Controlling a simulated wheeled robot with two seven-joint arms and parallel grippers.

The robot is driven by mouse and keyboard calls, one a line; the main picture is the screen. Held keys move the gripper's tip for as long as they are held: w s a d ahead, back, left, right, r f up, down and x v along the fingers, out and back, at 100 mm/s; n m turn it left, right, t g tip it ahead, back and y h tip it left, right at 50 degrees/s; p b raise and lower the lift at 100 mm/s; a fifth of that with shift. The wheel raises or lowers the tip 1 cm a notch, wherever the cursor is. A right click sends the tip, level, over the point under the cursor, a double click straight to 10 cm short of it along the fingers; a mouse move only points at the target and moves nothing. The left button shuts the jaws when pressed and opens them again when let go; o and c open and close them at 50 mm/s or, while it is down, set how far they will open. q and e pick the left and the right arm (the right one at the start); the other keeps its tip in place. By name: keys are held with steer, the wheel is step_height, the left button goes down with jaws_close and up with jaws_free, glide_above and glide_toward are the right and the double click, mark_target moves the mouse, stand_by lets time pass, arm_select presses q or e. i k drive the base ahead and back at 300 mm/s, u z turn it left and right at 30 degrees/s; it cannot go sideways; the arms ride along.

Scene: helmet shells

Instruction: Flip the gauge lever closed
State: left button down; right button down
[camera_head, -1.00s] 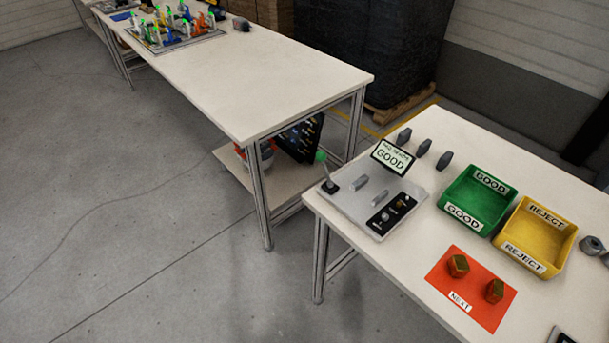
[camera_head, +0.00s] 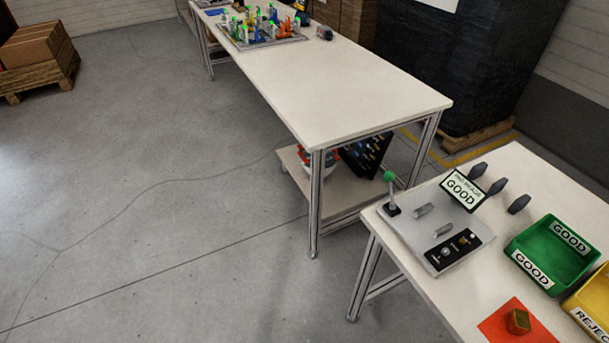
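The gauge (camera_head: 432,240) is a light grey plate near the left corner of the right table, with two grey pegs, a black button panel and a screen (camera_head: 462,190) reading GOOD. Its lever (camera_head: 391,191) stands close to upright at the plate's left corner, with a green knob (camera_head: 389,176) on top and a black base. Neither of my grippers shows in the head view, so nothing of mine is seen touching the lever.
A green GOOD bin (camera_head: 552,255), a yellow REJECT bin (camera_head: 590,303) and an orange mat (camera_head: 517,322) with a brownish block (camera_head: 518,321) share the right table. Several dark grey parts (camera_head: 498,186) stand behind the screen. A long white table (camera_head: 330,85) is beyond. Open floor (camera_head: 170,200) lies left.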

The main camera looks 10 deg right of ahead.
mark_target(388, 176)
steer(key=u, duration=0.55)
steer(key=i, duration=2.65)
steer(key=z, duration=3.2)
